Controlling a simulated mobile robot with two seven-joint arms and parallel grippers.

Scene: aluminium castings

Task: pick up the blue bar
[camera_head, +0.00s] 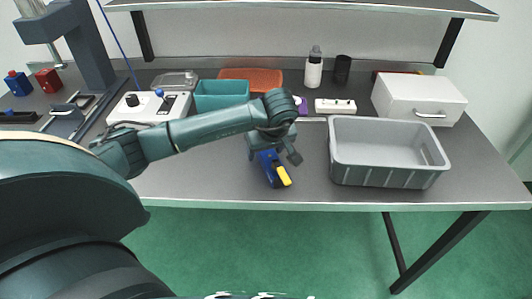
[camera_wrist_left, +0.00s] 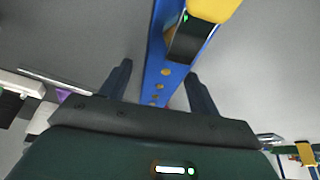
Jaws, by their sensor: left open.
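The blue bar (camera_head: 268,162) lies on the grey table in front of the middle, its yellow end toward the table's front edge. In the left wrist view the bar (camera_wrist_left: 157,66) runs lengthwise between my spread fingers, with a row of yellow dots and a black section below its yellow end. My left gripper (camera_head: 275,156) is over the bar's rear part and hides some of it. It is open, with a finger (camera_wrist_left: 156,78) on each side and gaps to the bar. Whether a finger touches it is unclear. My right gripper is not in view.
A grey bin (camera_head: 378,181) stands to the right of the bar, with a white drawer box (camera_head: 420,96) behind it. A teal bin (camera_head: 220,96), an orange tray (camera_head: 266,76) and a white strip (camera_head: 335,106) lie behind. The table's front edge is close; the front right is clear.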

